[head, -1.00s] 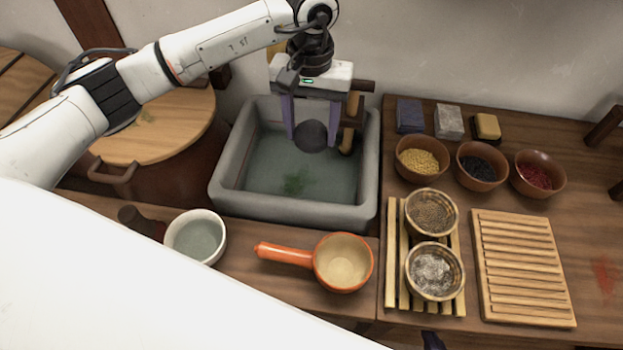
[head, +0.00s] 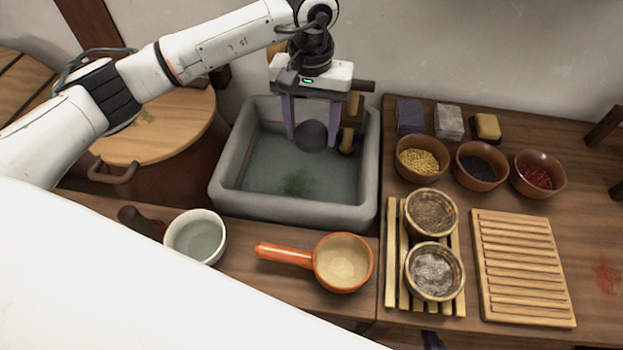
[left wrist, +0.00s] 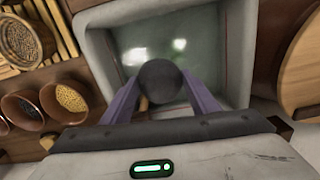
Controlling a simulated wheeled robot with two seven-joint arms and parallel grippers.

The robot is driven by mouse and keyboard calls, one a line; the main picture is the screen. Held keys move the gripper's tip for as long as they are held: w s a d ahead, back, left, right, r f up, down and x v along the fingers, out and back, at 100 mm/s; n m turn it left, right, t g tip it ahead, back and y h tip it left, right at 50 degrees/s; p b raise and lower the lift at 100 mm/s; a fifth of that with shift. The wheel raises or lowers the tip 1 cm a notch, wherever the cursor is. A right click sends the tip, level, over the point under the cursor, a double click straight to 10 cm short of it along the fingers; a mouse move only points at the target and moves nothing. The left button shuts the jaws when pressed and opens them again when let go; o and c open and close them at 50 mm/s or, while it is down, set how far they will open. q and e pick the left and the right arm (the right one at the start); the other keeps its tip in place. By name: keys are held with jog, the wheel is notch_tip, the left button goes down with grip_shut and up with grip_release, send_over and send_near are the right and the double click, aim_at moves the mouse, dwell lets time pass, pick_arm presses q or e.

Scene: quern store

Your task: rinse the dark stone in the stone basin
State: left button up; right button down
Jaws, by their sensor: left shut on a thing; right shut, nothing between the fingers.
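The dark stone (head: 311,136) is a round, dark grey lump over the far part of the grey stone basin (head: 293,212). My left gripper (head: 312,142) points down and is shut on the stone, one purple finger on each side. In the left wrist view the stone (left wrist: 160,81) sits between the two fingers, with the basin's water behind it. I cannot tell whether its underside touches the water. Only a dark tip of my right gripper (head: 432,341) shows at the bottom edge, shut and away from the basin.
A wooden spout (head: 350,130) stands close right of the gripper. An orange ladle (head: 343,263) and a pale bowl (head: 195,237) stand before the basin. Two cups stand on a slatted rack (head: 392,285); a slatted board (head: 525,268) lies right of it, clear on top.

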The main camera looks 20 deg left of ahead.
aim_at(311, 127)
pick_arm(q)
jog(key=shift+r, duration=0.15)
jog(key=shift+r+p, duration=0.9)
jog(key=shift+r, duration=1)
